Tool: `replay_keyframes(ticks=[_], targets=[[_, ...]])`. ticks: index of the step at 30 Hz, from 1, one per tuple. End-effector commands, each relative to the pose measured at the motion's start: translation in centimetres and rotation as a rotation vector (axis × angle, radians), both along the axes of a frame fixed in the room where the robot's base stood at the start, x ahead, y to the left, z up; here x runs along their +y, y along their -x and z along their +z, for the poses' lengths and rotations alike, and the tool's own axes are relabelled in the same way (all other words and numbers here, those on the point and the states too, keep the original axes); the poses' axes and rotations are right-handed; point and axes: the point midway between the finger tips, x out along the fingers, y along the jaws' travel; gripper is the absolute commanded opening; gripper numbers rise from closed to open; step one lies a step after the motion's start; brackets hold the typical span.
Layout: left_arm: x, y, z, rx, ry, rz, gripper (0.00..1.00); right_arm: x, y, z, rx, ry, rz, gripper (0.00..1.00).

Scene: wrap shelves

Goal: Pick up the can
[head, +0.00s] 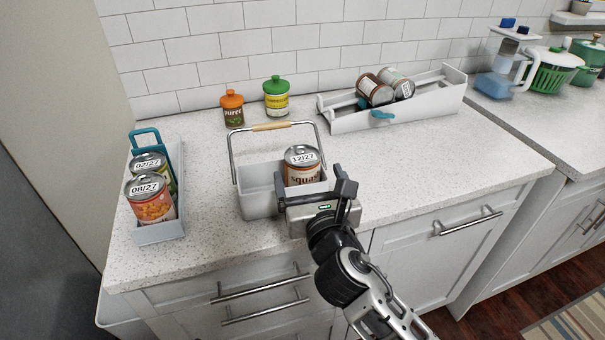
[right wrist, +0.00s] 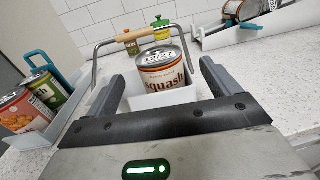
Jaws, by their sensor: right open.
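A squash can (head: 303,166) with 12/27 on its lid stands upright in the right part of a white basket (head: 259,203) with a raised wire handle. My right gripper (head: 311,183) is open at the near side of the basket, its fingers pointing toward the can. In the right wrist view the squash can (right wrist: 163,72) shows between the two fingers, beyond their tips, with nothing held. An 08/27 can (head: 151,203) and a 02/27 can (head: 150,165) stand in a grey tray (head: 160,235) at left. Two cans (head: 375,91) lie in a white rack at the back. My left gripper is not visible.
The basket's handle (head: 271,127) with a wooden grip arches up behind the squash can. An orange-lidded jar (head: 232,109) and a green-lidded jar (head: 277,98) stand near the wall. The white rack (head: 425,103) is at the back right. The counter right of the basket is clear.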

Motion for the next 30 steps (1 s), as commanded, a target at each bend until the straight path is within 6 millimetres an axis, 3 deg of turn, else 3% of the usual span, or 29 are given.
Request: replay_keyframes(ticks=[9,17,24,30], targets=[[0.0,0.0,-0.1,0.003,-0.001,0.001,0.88,1.0,-4.1,-0.5,0.000,-0.001,-0.001,0.88],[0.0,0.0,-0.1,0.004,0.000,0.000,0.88,1.0,-4.4,-0.5,0.000,-0.001,0.000,0.88],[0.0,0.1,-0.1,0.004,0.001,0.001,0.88,1.0,-4.3,-0.6,0.000,-0.001,-0.001,0.30],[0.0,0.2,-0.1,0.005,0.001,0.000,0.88,1.1,-4.3,-0.4,-0.003,-0.002,0.000,0.30]])
